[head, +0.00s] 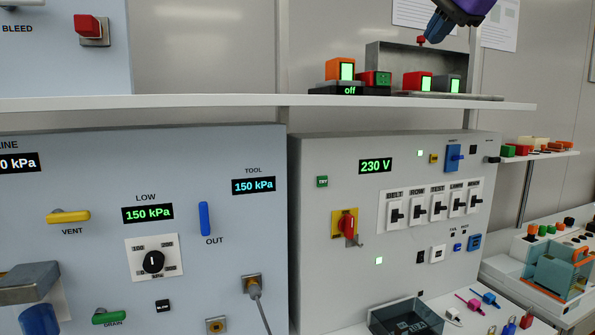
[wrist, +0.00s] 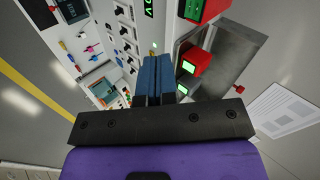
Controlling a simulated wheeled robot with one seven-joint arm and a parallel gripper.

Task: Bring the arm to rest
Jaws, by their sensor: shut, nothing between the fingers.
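My gripper (head: 437,27) shows at the top right of the head view, with dark blue fingers below a purple body. It is up in the air in front of the back wall, above the shelf. In the wrist view my gripper (wrist: 159,75) shows its blue fingers side by side, shut with nothing between them. The fingertips appear clear of the panels and of the shelf items, though the exact distance cannot be told.
A white shelf (head: 200,103) crosses the view, bearing orange, green and red boxes with lit faces and a grey metal box (head: 400,56). Below are a pressure panel (head: 90,270) and a 230 V panel (head: 320,230) with switches. A dark tray (head: 385,318) sits below right.

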